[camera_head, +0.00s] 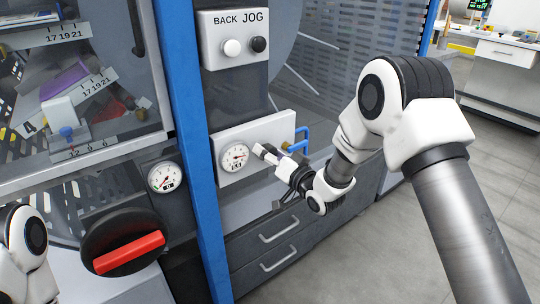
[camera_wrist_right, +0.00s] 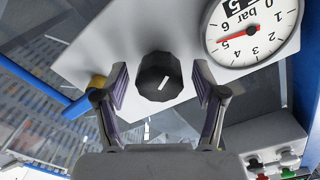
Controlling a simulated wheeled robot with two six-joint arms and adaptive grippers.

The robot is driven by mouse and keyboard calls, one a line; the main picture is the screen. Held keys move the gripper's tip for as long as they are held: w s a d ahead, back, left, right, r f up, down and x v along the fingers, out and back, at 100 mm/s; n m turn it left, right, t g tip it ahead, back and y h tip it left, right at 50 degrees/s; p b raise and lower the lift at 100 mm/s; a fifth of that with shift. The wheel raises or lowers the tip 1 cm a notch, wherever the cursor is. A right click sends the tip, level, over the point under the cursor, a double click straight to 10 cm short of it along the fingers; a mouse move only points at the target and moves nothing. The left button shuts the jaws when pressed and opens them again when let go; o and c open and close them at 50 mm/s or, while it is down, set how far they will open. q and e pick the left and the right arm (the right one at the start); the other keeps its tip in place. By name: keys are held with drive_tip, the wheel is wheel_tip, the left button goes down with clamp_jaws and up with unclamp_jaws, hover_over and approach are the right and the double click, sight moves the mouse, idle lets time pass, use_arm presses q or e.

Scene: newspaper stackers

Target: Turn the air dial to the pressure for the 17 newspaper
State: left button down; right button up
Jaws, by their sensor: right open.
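The air dial is a black faceted knob (camera_wrist_right: 158,77) with a white pointer mark, on a pale panel (camera_wrist_right: 100,45). In the right wrist view it sits between the spread fingers of my right gripper (camera_wrist_right: 160,95), with a gap on each side. The gripper also shows in the head view (camera_head: 265,152), in front of the panel, and hides the knob there. The round white gauge marked bar (camera_wrist_right: 250,30) is beside the knob; its red needle points close to 5. It also shows in the head view (camera_head: 235,157). My left gripper is not in view.
A blue hose fitting (camera_head: 300,140) is beside the panel. A second gauge (camera_head: 164,177) and a red-handled rotary switch (camera_head: 130,252) are left of the blue post (camera_head: 192,150). BACK and JOG buttons (camera_head: 245,46) are above. Scales marked 17, 19, 21 (camera_head: 95,83) show at left.

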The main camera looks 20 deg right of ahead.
drive_tip(key=shift+c, duration=0.4)
drive_tip(key=c, duration=1.1)
drive_tip(key=shift+o, duration=0.2)
